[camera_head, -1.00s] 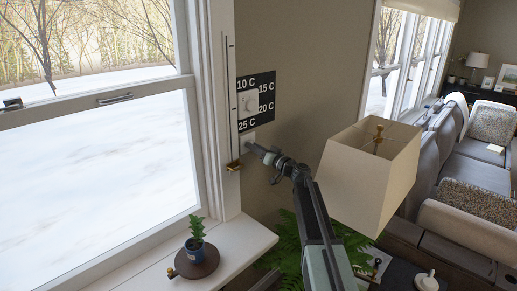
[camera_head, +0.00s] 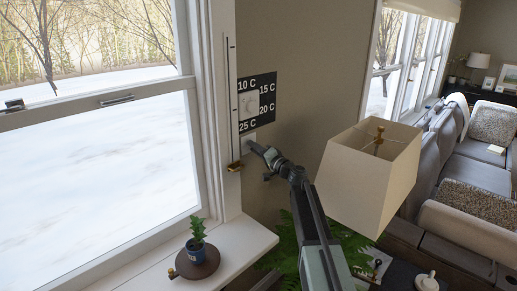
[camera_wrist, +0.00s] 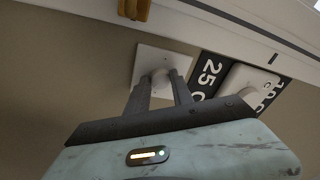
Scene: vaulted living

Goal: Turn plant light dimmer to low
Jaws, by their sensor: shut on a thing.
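A small white wall plate (camera_wrist: 147,60) with a round pale knob (camera_wrist: 161,74), which looks like the dimmer, is on the wall below the black temperature panel. In the head view the plate (camera_head: 247,140) is partly hidden by my gripper (camera_head: 252,147). In the wrist view the two dark fingers of my gripper (camera_wrist: 163,84) stand on either side of the knob and are shut on it. The fingers hide part of the knob, and I see no setting mark on it.
The black panel (camera_head: 269,96) with a white dial sits just above. A brass slider (camera_head: 235,166) is on the window frame to the left. A lampshade (camera_head: 362,178) stands close right of my arm. A potted plant (camera_head: 197,246) stands on the sill below.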

